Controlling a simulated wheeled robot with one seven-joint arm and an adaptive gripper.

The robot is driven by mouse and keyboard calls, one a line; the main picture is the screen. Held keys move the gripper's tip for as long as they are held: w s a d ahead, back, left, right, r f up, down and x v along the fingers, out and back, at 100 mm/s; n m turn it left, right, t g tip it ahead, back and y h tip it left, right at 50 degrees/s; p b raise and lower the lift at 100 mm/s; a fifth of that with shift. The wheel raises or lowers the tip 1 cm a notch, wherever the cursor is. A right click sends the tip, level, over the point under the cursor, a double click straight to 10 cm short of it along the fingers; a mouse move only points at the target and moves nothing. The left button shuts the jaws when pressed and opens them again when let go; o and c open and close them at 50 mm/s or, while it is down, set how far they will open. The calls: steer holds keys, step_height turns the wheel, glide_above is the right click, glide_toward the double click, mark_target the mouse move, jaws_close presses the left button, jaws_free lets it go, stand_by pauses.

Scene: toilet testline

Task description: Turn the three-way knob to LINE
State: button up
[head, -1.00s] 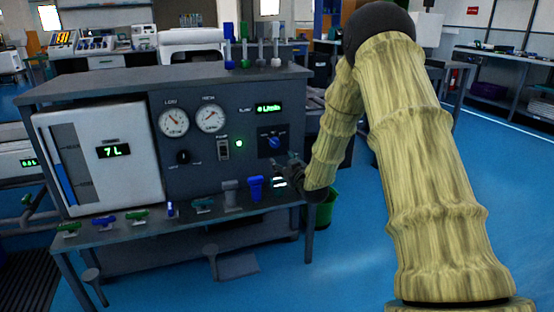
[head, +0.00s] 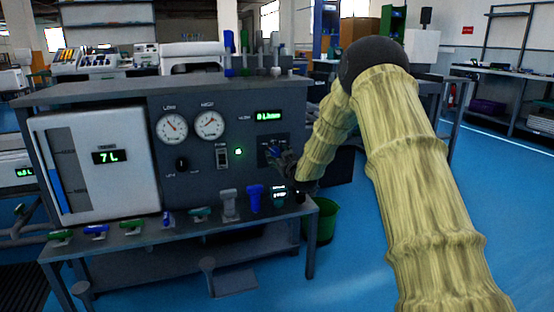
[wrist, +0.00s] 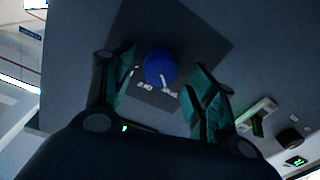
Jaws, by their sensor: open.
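The three-way knob is a round blue knob (wrist: 160,68) with a white pointer mark, on a dark square plate (wrist: 195,40) on the grey panel. My gripper (wrist: 165,88) is open in the wrist view, with one finger on each side of the knob in the picture. I cannot tell whether the fingers touch it. White lettering on the plate is too small to read surely.
Left of the knob are two dials (head: 190,127), a switch (head: 222,157), a small black knob (head: 181,164) and a white tank with a 7 L display (head: 110,156). Several coloured valves stand on the ledge (head: 185,229) below. A green bin (head: 322,222) is at the right.

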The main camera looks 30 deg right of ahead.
steer(key=shift+w+d+r, duration=0.1)
steer(key=shift+w, duration=0.6)
steer(key=shift+c, duration=0.2)
steer(key=c, duration=1)
